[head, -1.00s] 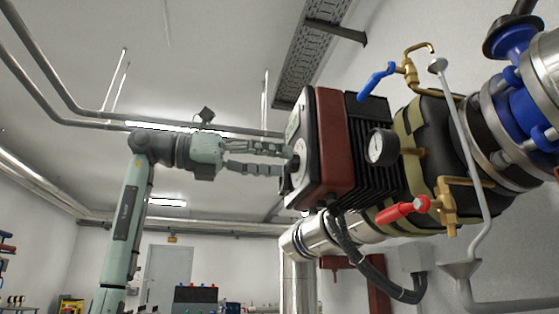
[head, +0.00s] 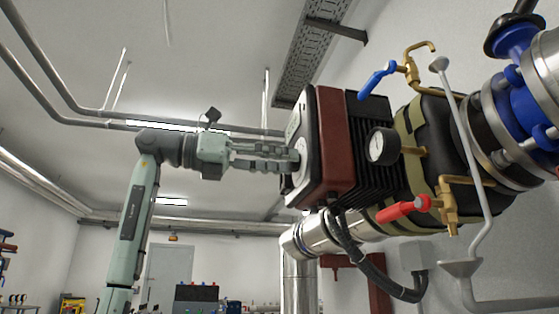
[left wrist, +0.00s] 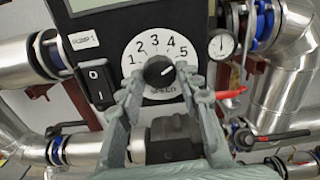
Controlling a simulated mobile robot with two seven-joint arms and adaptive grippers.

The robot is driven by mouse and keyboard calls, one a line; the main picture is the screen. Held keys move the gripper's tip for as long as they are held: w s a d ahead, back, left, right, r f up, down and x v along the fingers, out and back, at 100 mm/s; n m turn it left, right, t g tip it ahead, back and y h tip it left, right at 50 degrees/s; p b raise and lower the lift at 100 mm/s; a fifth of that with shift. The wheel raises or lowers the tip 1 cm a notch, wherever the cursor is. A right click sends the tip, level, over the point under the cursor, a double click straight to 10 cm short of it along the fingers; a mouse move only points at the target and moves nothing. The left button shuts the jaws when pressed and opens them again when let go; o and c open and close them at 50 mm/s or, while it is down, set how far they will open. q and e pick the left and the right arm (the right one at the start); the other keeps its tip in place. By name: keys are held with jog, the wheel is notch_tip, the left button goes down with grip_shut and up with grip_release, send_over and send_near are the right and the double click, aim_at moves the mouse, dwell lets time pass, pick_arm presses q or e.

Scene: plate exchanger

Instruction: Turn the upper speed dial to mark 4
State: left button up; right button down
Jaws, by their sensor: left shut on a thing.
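The speed dial, a white round face (left wrist: 136,58) with numbers 1 to 5, is on the dark front panel of the pump unit marked PUMP 1. Its black knob (left wrist: 158,70) has a white pointer line slanting up to the right, roughly toward the 5. My left gripper (head: 296,160) reaches the dial from the left in the head view and is shut on the knob. In the left wrist view its two fingers come up from below, either side of the knob; exact contact is hard to see. My right gripper is not in view.
A black rocker switch (left wrist: 98,82) is left of the dial. The red pump housing (head: 335,145) joins pipework with a gauge (head: 382,146), a blue-handled valve (head: 376,80) and a red-handled valve (head: 402,209). A black cable (head: 350,250) hangs below. Space left of the panel is open.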

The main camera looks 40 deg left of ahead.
pick_arm(q)
jog(key=shift+n, duration=2.8)
jog(key=o, duration=1.2)
jog(key=shift+c, duration=0.2)
jog(key=v, duration=1.2)
jog(key=shift+a, duration=0.1)
